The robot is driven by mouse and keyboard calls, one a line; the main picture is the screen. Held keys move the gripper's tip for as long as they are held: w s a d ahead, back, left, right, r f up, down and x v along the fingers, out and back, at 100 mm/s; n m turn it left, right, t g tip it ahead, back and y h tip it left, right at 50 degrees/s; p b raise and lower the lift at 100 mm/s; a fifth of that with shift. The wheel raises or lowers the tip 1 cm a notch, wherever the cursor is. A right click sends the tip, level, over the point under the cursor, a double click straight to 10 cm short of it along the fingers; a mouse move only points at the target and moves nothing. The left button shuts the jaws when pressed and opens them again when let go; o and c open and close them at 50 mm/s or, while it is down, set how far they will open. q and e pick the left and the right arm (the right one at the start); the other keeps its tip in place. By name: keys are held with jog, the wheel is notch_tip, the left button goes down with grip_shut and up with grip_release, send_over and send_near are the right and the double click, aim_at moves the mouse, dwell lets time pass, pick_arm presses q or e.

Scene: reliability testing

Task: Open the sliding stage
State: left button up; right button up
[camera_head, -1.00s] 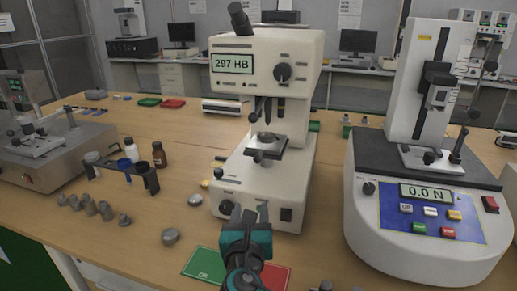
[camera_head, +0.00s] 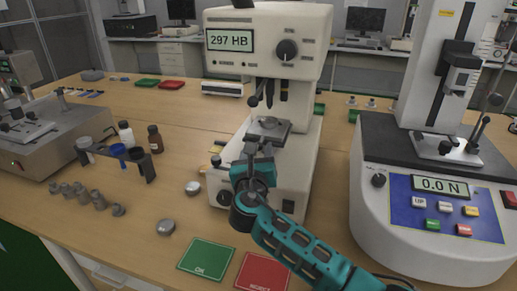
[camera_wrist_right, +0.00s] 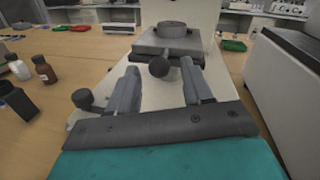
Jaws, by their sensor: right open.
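The sliding stage (camera_head: 272,128) is a grey plate with a round piece on top, on the white hardness tester (camera_head: 300,60) reading 297 HB. In the right wrist view the stage (camera_wrist_right: 150,48) has a dark round knob (camera_wrist_right: 159,68) on its near side. My right gripper (camera_head: 255,154) is just in front of the stage, its fingers pointing at it. In the wrist view my right gripper (camera_wrist_right: 159,66) is open, and the knob shows between the two fingertips; I cannot tell how deep. In the head view my gripper hides the knob. My left gripper is not in view.
A force tester (camera_head: 440,200) stands at right. A green OK mat (camera_head: 206,258) and red reject mat (camera_head: 262,273) lie in front.

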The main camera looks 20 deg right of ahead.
aim_at(266, 133)
jog(key=shift+x, duration=1.4)
jog(key=shift+c, duration=0.2)
grip_shut()
